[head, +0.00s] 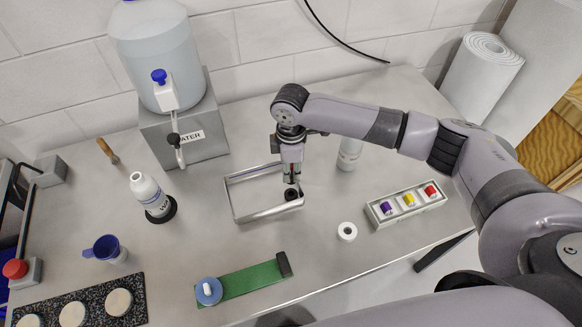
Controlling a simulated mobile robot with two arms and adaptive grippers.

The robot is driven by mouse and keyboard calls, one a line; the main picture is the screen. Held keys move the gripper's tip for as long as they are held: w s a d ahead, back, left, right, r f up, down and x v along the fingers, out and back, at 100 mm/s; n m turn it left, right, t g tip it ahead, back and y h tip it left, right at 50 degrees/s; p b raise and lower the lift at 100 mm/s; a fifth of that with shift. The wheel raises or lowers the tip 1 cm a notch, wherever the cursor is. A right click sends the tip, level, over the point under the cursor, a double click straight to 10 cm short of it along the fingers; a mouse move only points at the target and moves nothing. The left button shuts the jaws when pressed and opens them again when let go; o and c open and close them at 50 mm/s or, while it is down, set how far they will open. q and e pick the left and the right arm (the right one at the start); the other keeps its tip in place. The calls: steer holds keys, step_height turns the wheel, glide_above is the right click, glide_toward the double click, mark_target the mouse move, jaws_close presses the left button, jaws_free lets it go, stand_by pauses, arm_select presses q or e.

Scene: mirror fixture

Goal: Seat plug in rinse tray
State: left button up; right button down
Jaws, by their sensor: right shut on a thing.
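The rinse tray (268,214) is a shallow metal tray near the middle of the steel table. My right gripper (292,183) points down over the tray's right end and is shut on the small black plug (291,195). The plug is low inside the tray, close to its right wall. The fingers cover its upper part, and I cannot tell whether it touches the tray floor or sits in a drain hole. My left gripper is not in view.
A water dispenser (186,140) stands behind left, with a white bottle (148,190) before it. Right of the tray are another bottle (349,153), a white ring (347,231) and a box of coloured pieces (405,205). A green strip (250,279) lies in front.

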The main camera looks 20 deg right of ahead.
steer(key=shift+f+b, duration=1.1)
steer(key=shift+f, duration=1.5)
steer(key=shift+p, duration=0.8)
steer(key=shift+f+b, duration=0.55)
steer(key=shift+f, duration=0.4)
steer(key=c, duration=1.5)
jaws_free()
steer(key=shift+o, duration=0.2)
